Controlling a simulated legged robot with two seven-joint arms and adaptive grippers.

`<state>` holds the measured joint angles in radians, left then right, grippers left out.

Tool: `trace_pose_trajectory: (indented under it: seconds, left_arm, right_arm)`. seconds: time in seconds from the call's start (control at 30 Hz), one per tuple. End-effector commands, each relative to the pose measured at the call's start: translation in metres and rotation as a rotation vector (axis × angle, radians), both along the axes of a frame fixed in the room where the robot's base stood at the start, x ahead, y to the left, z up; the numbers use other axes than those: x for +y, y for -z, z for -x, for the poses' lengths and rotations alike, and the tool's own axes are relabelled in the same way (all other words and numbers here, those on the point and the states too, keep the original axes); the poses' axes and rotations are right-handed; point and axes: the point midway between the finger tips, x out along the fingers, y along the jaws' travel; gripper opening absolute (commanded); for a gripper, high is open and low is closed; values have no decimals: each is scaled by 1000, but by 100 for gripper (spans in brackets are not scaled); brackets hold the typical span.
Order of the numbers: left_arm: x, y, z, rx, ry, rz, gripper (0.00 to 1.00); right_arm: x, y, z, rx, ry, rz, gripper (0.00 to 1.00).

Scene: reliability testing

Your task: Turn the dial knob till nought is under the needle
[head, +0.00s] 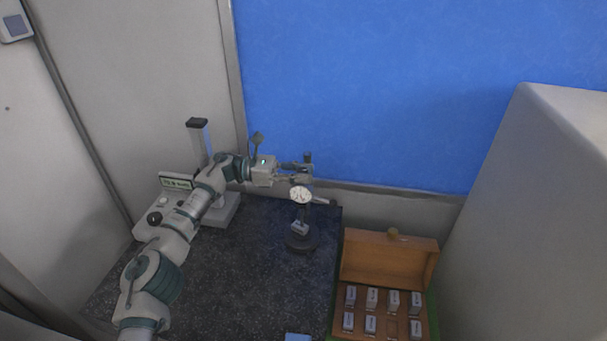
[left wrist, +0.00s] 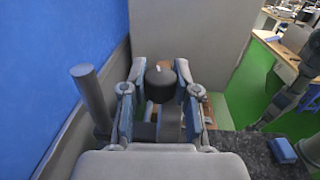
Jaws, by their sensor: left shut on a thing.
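The dial gauge (head: 301,194) has a small round white face and sits on a stand with a dark round base (head: 300,243). Its numbers and needle are too small to read. My left gripper (head: 306,174) is at the top of the gauge, just above the face. In the left wrist view, the dark round dial knob (left wrist: 160,84), with a small white mark on top, is between the two fingers of my left gripper (left wrist: 160,92), which is shut on it. My right gripper is not in view.
The stand's dark post (left wrist: 89,92) rises close beside my left gripper. An open wooden box (head: 388,258) with several small metal blocks is at the right. A grey instrument (head: 222,208) stands behind my left arm.

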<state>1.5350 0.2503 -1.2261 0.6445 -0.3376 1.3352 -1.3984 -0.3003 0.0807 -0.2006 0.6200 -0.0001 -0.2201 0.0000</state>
Motion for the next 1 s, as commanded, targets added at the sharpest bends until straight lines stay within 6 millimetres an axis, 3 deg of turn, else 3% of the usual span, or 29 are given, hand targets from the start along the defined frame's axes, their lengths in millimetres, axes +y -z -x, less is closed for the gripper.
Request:
trace_pose_trajectory:
  seconds: [0.1, 0.13, 0.2, 0.23, 0.5, 0.63, 1.0]
  left_arm:
    - [3, -9, -3, -3, -13, 14, 0]
    - [3, -9, -3, -3, -13, 14, 34]
    - [3, -8, -3, -3, -13, 14, 52]
    - [2, -8, -3, -3, -12, 12, 56]
    - [0, -5, -1, -2, -6, 6, 56]
    - [0, -13, -1, -4, -6, 6, 56]
    - [0, -87, -5, -3, -9, 9, 56]
  right_arm:
    - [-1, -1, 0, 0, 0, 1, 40]
    - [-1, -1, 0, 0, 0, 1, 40]
    - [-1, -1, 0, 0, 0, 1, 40]
    - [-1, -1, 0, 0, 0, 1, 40]
    - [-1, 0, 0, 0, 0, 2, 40]
    - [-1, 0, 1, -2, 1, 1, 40]
    - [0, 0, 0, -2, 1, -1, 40]
